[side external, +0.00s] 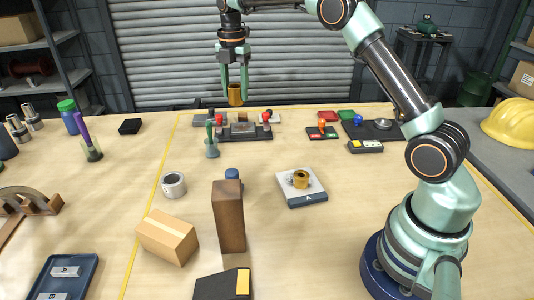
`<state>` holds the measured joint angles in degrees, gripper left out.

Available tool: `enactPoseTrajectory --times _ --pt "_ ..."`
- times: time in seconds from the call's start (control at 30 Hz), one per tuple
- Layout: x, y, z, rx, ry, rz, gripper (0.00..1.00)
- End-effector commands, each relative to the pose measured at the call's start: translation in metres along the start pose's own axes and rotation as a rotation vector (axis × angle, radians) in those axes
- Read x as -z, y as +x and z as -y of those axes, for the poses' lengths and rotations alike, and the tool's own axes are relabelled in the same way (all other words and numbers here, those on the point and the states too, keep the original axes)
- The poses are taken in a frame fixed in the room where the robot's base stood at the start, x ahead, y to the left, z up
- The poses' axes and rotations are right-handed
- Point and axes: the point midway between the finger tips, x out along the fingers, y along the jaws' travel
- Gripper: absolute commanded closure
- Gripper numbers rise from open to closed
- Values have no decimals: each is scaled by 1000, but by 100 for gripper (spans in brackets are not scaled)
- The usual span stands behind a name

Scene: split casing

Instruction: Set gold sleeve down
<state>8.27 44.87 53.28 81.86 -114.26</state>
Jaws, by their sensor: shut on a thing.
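The gold sleeve (235,97) is a short gold cylinder held upright in the side external view, high at the back of the table. My gripper (235,85) points straight down, with its two green fingers shut on the sleeve, one on each side. The sleeve appears above and behind a dark fixture (243,132) with red knobs and a grey block. Its exact height over the table is hard to tell.
A tall brown block (229,218) stands front centre, beside a cardboard box (167,237). A grey ring (174,185) lies left of centre. A dark tray (372,130) with small parts is at the back right.

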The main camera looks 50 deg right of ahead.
Motion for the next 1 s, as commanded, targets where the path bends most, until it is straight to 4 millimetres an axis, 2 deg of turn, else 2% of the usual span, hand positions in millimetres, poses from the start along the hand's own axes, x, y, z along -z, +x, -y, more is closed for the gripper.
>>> enactPoseTrajectory --times 0.17,0.27,0.37,0.5,0.7,0.83,1.0 --pt "-5 -17 6 -3 12 1 100" --pt "-18 -24 21 -2 42 1 100" --pt "-36 -32 48 -3 91 1 100" --pt "-60 -41 97 -3 174 2 100" --pt "-79 -48 172 -4 294 3 100" --pt "-82 -48 222 -4 372 3 100" --pt "-74 -42 283 -4 472 3 100"
